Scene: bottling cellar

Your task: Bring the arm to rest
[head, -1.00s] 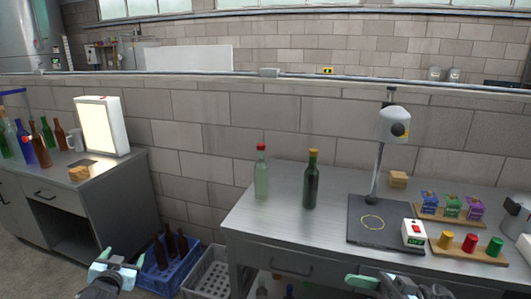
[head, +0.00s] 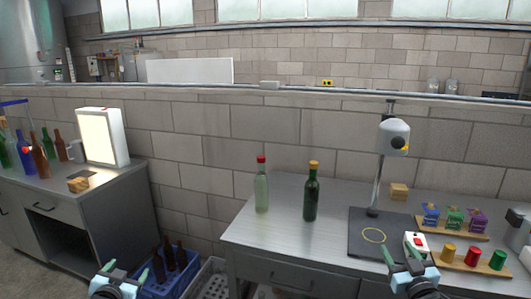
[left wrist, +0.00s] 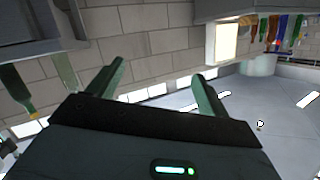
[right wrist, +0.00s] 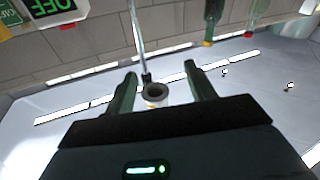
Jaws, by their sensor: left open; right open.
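My left gripper (head: 125,270) is at the bottom left of the head view, in front of the blue crate, its green fingers apart and pointing up. My right gripper (head: 405,256) is at the bottom right, in front of the steel table's near edge, its fingers also apart. In the left wrist view the left fingers (left wrist: 155,85) are spread with nothing between them. In the right wrist view the right fingers (right wrist: 158,82) are spread and empty; a lamp head shows beyond them.
On the steel table (head: 285,240) stand a pale red-capped bottle (head: 262,187), a dark bottle (head: 311,195) and a lamp stand (head: 392,137) on a black base. A coloured-cap rack (head: 465,258) sits at right. A blue crate (head: 155,290) holds brown bottles. A lit panel (head: 100,138) stands at left.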

